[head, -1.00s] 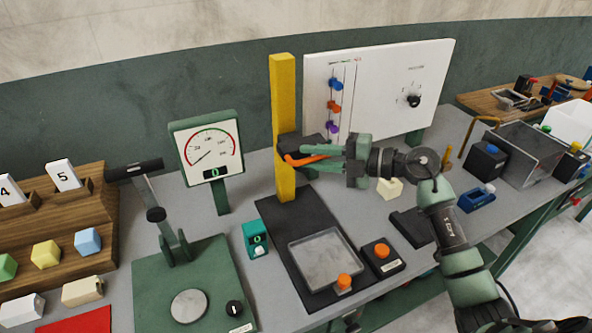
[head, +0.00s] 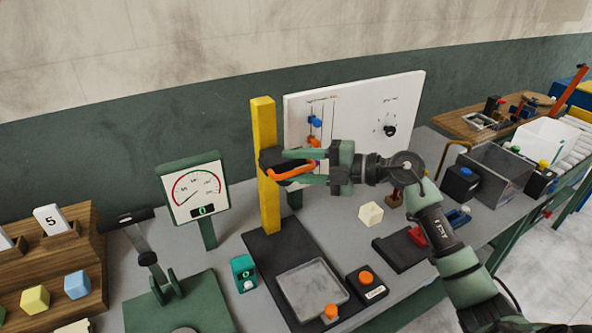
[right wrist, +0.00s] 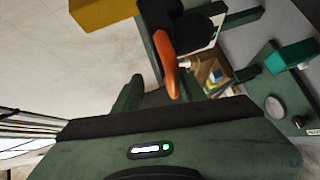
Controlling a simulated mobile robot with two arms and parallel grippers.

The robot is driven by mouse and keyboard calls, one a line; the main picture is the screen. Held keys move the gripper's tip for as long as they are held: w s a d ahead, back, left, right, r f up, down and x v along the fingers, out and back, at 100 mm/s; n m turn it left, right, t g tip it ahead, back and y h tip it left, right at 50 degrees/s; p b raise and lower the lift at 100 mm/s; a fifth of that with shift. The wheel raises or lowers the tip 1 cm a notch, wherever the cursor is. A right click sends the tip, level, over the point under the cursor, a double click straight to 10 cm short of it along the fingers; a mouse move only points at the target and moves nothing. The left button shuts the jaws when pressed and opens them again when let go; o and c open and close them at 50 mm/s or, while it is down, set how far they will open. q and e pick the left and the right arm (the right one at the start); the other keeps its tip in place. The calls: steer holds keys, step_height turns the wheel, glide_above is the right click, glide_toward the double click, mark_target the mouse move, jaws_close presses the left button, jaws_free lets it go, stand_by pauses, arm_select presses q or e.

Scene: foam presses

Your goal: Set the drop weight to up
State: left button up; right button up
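The drop weight is a black block (head: 270,159) with an orange handle (head: 290,173), on a yellow post (head: 265,190). It sits around the middle of the post, or a little higher. The post stands on a black base with a grey tray (head: 312,290). My right gripper (head: 301,168) reaches in from the right with its fingers apart, above and below the handle. In the right wrist view the orange handle (right wrist: 166,62) lies between the spread fingers with gaps beside it. The yellow post (right wrist: 105,12) shows there too. My left gripper is not in view.
A dial gauge (head: 198,190) and a green press (head: 175,300) stand left of the post. A white panel (head: 405,100) is behind. An orange-button box (head: 367,283), a teal counter (head: 244,273) and a cream block (head: 371,213) stand on the bench nearby.

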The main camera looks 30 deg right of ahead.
steer(key=shift+s+f, duration=0.1)
steer(key=shift+f, duration=0.1)
stand_by(0.3)
steer(key=shift+s+d, duration=0.2)
steer(key=b+v, duration=0.3)
steer(key=v, duration=0.4)
steer(key=shift+b, duration=0.35)
steer(key=shift+s+d+r, duration=0.1)
